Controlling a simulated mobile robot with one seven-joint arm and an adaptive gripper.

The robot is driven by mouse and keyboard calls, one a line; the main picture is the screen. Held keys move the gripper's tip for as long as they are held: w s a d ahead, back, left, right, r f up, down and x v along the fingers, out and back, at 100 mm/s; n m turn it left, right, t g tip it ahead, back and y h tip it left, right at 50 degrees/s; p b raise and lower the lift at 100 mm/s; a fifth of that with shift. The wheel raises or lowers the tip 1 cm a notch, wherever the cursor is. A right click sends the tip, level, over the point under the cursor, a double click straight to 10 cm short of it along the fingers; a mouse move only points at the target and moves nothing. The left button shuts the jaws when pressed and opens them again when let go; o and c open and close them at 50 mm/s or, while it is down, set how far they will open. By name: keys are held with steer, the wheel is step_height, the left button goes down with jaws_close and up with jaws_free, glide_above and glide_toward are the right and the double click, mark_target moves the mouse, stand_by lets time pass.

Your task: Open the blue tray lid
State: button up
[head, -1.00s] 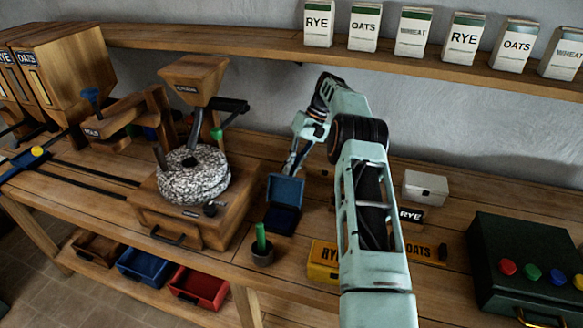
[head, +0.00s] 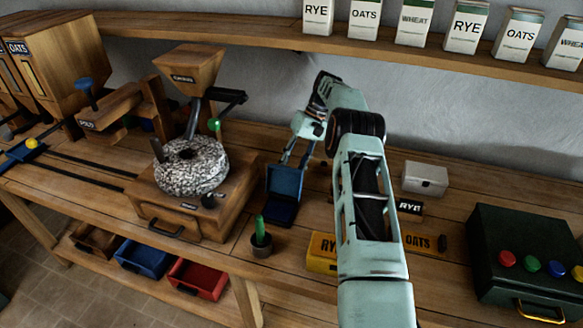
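The blue tray (head: 281,212) sits on the bench in the middle of the head view. Its blue lid (head: 285,181) stands raised at the tray's back edge, so the tray is open. My gripper (head: 294,158) is just behind and above the lid, pointing down. Its two fingers show apart with a gap between them, and it seems to hold nothing. The fingertips are partly hidden by the lid, so I cannot tell whether they touch it.
A mill with a round stone (head: 190,167) stands left of the tray. A small pot with a green peg (head: 261,241) is in front. A shelf (head: 400,55) runs above.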

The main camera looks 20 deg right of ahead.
steer(key=shift+d+r, duration=0.25)
steer(key=shift+d, duration=0.05)
